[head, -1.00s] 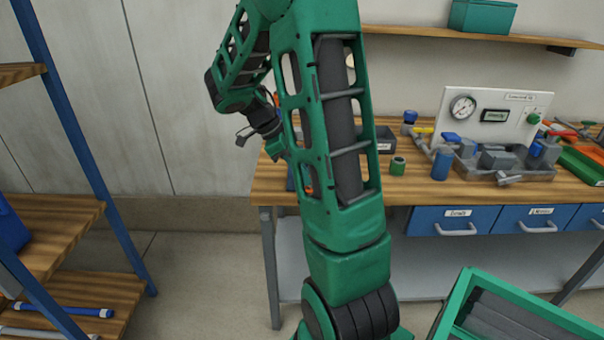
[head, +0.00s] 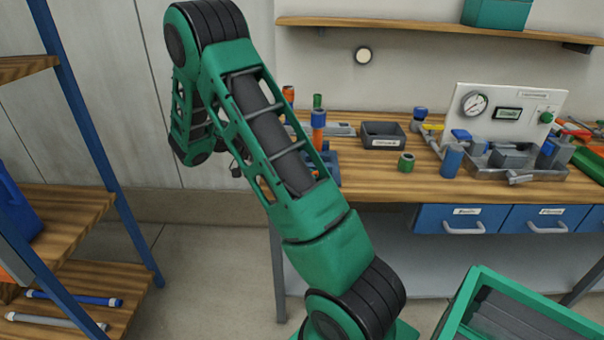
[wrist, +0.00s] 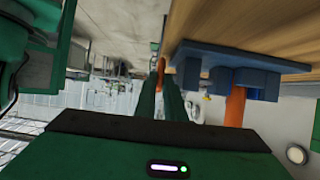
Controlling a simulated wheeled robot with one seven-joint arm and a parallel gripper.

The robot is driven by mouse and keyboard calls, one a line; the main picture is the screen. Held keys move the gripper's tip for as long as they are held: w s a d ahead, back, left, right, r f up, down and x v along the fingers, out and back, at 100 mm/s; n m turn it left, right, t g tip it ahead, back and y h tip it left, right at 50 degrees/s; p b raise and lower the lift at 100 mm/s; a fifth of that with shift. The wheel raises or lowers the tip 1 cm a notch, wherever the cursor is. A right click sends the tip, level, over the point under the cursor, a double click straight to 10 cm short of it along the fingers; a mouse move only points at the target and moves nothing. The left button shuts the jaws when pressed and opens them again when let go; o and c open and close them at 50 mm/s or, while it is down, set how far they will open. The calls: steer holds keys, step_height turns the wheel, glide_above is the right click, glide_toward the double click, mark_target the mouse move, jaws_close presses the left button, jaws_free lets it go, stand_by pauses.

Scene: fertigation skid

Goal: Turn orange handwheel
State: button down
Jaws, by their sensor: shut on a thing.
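The orange handwheel (wrist: 160,68) shows as a narrow orange piece seen edge-on at the fingertips in the wrist view. My gripper (wrist: 161,84) has its two long green fingers close together there, shut on it. A blue fitting (wrist: 228,78) is fixed at the wooden bench edge just to the right, with an orange pipe (wrist: 235,106) by it. In the head view my arm hides the handwheel and most of the gripper. A blue-topped orange post (head: 318,134) stands at the bench's left end, partly behind my arm.
The wooden bench (head: 392,186) holds a dark bin (head: 383,137), a green ring (head: 406,162), a gauge panel (head: 508,112) and a grey tray of fittings. A blue-framed shelf (head: 84,130) stands at left. A green crate (head: 520,306) is at front right.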

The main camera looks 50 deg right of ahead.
steer(key=shift+w, duration=0.15)
steer(key=c, duration=1.8)
jaws_free()
steer(key=shift+c, duration=0.2)
steer(key=shift+a, duration=0.1)
steer(key=v, duration=1)
steer(key=shift+w+a, duration=0.2)
steer(key=shift+w, duration=0.1)
